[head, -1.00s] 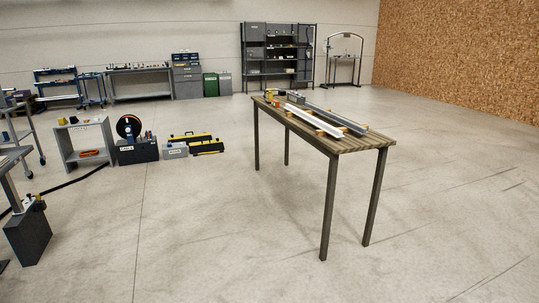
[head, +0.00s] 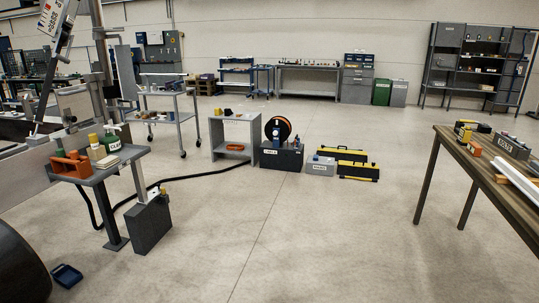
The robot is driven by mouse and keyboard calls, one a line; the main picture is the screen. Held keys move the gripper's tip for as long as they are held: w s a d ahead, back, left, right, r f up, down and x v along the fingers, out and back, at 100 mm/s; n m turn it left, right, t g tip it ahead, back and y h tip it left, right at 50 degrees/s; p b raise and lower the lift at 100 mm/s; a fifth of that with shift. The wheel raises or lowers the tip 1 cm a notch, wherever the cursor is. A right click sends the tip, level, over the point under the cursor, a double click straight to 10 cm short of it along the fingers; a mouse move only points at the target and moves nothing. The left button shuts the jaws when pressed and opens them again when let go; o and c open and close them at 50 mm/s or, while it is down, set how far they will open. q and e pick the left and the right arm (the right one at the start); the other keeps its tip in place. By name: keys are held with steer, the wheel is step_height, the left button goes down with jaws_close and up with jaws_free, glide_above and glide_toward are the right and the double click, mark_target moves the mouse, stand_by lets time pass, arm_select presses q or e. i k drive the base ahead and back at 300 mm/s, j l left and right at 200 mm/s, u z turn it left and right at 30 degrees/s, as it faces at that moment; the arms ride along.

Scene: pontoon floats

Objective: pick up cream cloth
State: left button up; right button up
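A small cream folded item (head: 109,162), which looks like the cream cloth, lies on the grey stand tray (head: 135,152) at the left of the head view. It sits at the tray's front, beside a cream bottle (head: 96,152) and an orange holder (head: 70,165). A green bottle (head: 113,138) with a white label stands behind it. At this size I cannot tell its folds. Neither of my grippers shows in this view.
A grey box (head: 148,225) stands on the floor beside the stand, with a black hose behind it. A blue tray (head: 67,276) lies on the floor at lower left. A wooden table (head: 452,147) is at the right. The middle floor is clear.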

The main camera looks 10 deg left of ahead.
mark_target(109, 161)
steer(key=i+j+u, duration=0.1)
steer(key=i+u, duration=0.4)
steer(key=i+l+u, duration=0.15)
steer(key=i+u, duration=0.3)
steer(key=i, duration=0.2)
steer(key=i+l+u, duration=0.3)
steer(key=i+u, duration=0.2)
steer(key=i+j+u, duration=0.1)
steer(key=i+u, duration=0.4)
steer(key=i, duration=0.5)
